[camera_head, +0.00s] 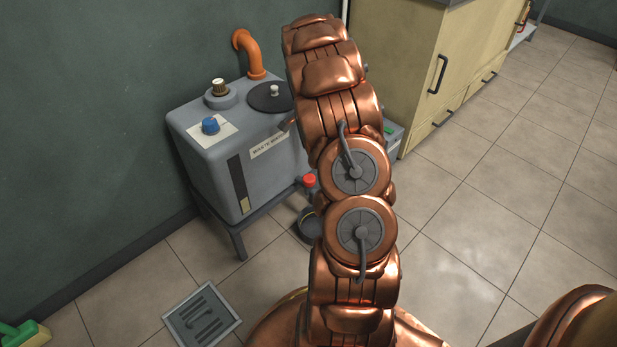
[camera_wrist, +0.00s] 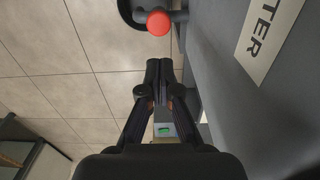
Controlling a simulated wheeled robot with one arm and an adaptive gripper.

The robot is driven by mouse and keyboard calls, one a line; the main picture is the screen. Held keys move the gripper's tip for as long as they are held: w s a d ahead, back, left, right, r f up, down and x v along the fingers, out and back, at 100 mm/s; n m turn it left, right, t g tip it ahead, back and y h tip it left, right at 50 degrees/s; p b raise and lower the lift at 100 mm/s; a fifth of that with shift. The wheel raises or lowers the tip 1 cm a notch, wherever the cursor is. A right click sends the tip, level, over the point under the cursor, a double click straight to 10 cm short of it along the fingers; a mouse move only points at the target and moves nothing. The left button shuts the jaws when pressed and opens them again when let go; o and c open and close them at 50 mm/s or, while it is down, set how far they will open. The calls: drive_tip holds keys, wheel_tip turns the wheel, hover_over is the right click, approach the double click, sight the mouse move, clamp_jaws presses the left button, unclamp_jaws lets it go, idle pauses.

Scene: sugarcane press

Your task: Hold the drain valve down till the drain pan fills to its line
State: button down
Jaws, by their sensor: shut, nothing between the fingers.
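The drain valve has a round red cap (camera_head: 310,180) low at the front right of the grey waste water tank (camera_head: 210,150). The red cap also shows at the top of the wrist view (camera_wrist: 158,23). A dark round drain pan (camera_head: 307,224) sits below the valve, partly hidden by my arm. Its rim shows at the top edge in the wrist view (camera_wrist: 127,14). The level in it cannot be made out. My gripper (camera_wrist: 159,66) is shut and empty, its fingertips apart from the red cap in the picture. In the head view my arm hides the gripper.
The tank carries a blue knob (camera_head: 210,125), a brass-coloured knob (camera_head: 219,87), a black round lid (camera_head: 270,97) and an orange pipe (camera_head: 247,52). A beige cabinet (camera_head: 405,70) stands at the back right. A floor grate (camera_head: 202,314) lies front left. Tiled floor at right is clear.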

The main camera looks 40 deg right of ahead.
sight(309, 177)
idle(0.3)
wheel_tip(309, 177, down, 14)
drive_tip(key=b, duration=0.4)
drive_tip(key=shift+f, duration=0.1)
idle(0.5)
drive_tip(key=shift+f+p, duration=0.3)
drive_tip(key=shift+f, duration=0.55)
drive_tip(key=shift+s+a+f, duration=0.15)
drive_tip(key=shift+s+a, duration=0.05)
idle(5.0)
